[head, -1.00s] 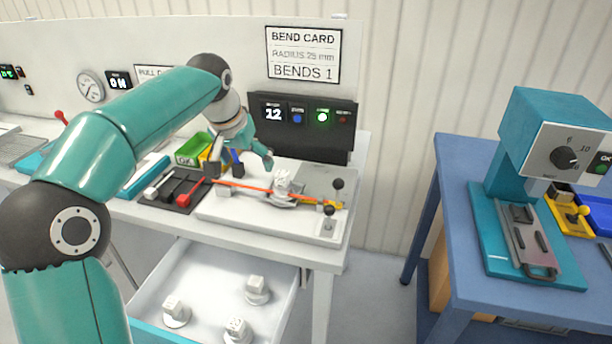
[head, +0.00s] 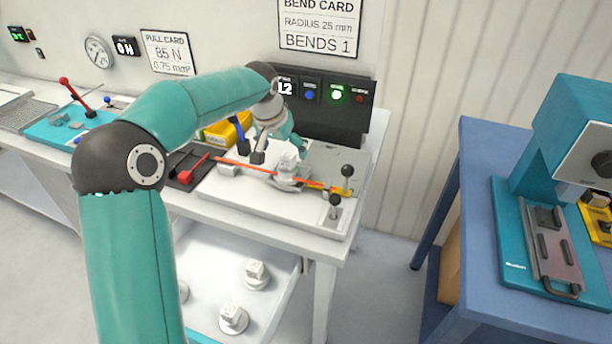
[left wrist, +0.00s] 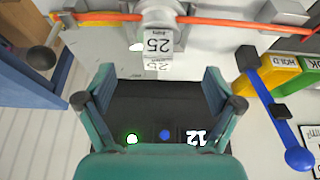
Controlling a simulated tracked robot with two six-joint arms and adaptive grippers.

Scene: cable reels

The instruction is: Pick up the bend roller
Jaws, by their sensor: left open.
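The white bend roller (head: 287,173) stands on the bending jig beside an orange cable. In the left wrist view the roller (left wrist: 157,40) carries the label 25 mm, seen upside down, with the cable running past it. My left gripper (head: 280,150) is above and behind the roller, partly hidden by its own arm in the head view. In the left wrist view its fingers (left wrist: 158,102) are wide apart with nothing between them, and the roller is beyond the tips. My right gripper is not in view.
More white rollers (head: 257,273) stand in the open drawer below. A blue lever (left wrist: 270,105) and a yellow bin (left wrist: 272,80) are close beside one finger. The dark control panel (head: 335,115) rises behind the jig. A blue table (head: 465,200) stands at right.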

